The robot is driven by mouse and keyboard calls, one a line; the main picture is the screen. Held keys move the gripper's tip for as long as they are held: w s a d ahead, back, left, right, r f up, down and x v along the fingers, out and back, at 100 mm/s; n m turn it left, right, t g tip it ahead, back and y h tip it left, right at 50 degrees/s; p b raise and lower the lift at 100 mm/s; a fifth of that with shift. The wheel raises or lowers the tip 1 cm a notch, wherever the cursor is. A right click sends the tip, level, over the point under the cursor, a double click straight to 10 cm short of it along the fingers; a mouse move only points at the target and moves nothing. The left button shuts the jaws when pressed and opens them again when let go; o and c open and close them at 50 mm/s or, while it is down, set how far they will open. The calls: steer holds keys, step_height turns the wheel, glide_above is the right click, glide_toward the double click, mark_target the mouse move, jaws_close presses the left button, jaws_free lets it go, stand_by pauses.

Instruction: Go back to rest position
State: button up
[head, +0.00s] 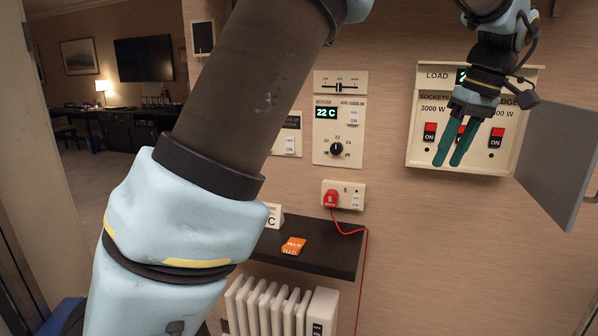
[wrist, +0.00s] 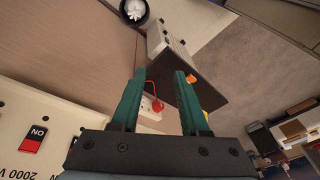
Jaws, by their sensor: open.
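My gripper (head: 451,155) is raised in the head view, in front of the load panel (head: 412,150) at the upper right. Its two green fingers are apart with nothing between them. In the wrist view my gripper (wrist: 157,75) also shows open and empty, with the load panel (wrist: 22,115) at the lower left. The panel has red switches; the right one (head: 496,137) is marked ON, and the middle one is partly hidden by the fingers. I cannot tell whether the fingers touch the panel.
An open grey panel door (head: 560,160) stands out at the right. A dark shelf (head: 325,250) carries an orange packet (head: 293,246), above a white radiator (head: 275,305). A red plug (head: 331,199) with a hanging cord sits in the wall socket. A room opens at the far left.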

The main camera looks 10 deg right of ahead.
steer(key=w+a+f+m, duration=0.1)
steer(key=w+a+f, duration=0.2)
steer(key=a, duration=0.4)
steer(key=w+a+f+g+h, duration=0.1)
steer(key=w+a+f, duration=0.2)
steer(key=a, duration=0.4)
steer(key=w+a+f+m, duration=0.1)
steer(key=w+a+f, duration=0.15)
steer(key=a, duration=0.55)
steer(key=s+a+f, duration=0.2)
steer(key=a+f, duration=0.1)
steer(key=a, duration=0.3)
steer(key=s+a+f+m, duration=0.1)
steer(key=s+a+f, duration=0.2)
steer(key=a, duration=0.4)
steer(key=s+a+f+h, duration=0.1)
steer(key=s+a+f, duration=0.2)
steer(key=a, duration=0.4)
steer(key=shift+s+f+m+t, duration=0.15)
steer(key=shift+f+m+t, duration=0.1)
steer(key=shift+m+t, duration=0.05)
